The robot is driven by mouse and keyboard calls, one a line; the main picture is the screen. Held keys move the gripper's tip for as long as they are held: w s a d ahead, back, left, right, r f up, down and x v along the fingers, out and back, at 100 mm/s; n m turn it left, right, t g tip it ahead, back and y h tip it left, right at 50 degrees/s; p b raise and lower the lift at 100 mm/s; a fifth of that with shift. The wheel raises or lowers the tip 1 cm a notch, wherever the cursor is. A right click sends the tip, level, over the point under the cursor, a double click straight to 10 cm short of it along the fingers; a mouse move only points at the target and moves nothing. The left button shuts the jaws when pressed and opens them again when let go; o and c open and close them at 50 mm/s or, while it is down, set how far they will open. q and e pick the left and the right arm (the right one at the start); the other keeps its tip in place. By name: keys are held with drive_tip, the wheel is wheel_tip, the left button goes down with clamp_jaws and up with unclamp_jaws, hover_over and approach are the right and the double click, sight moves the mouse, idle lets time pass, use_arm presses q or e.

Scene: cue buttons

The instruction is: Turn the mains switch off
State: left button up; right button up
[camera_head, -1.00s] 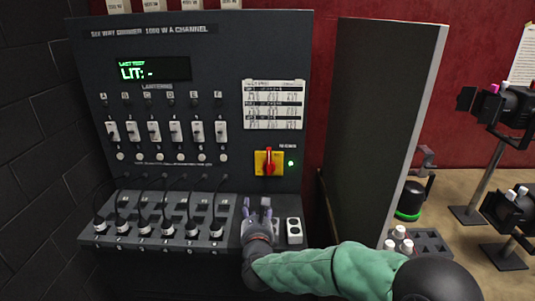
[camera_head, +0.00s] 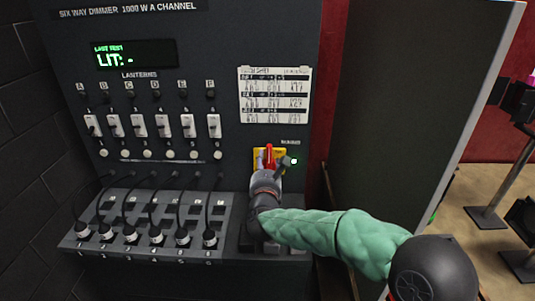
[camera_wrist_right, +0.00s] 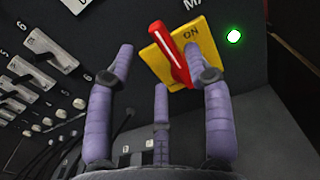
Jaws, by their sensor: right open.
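The mains switch is a red handle (camera_head: 269,154) on a yellow plate (camera_head: 280,154), on the dimmer panel's lower right. In the right wrist view the red handle (camera_wrist_right: 170,52) stands near the word ON on the yellow plate (camera_wrist_right: 205,47). A lit green lamp (camera_wrist_right: 234,36) is beside it; it also shows in the head view (camera_head: 294,161). My right gripper (camera_head: 272,164) is open in front of the switch, its purple fingers (camera_wrist_right: 165,75) spread with the handle between and beyond them. Contact cannot be told. My left gripper is not in view.
Lantern rocker switches (camera_head: 152,126) line the panel to the left, with a display (camera_head: 135,54) above. Plugs with black cables stand on the sloping shelf (camera_head: 190,204) below. A tall dark cabinet side (camera_head: 410,100) stands close on the right.

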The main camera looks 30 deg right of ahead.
sight(268, 152)
drive_tip(key=x, duration=0.6)
drive_tip(key=shift+s, duration=0.1)
clamp_jaws()
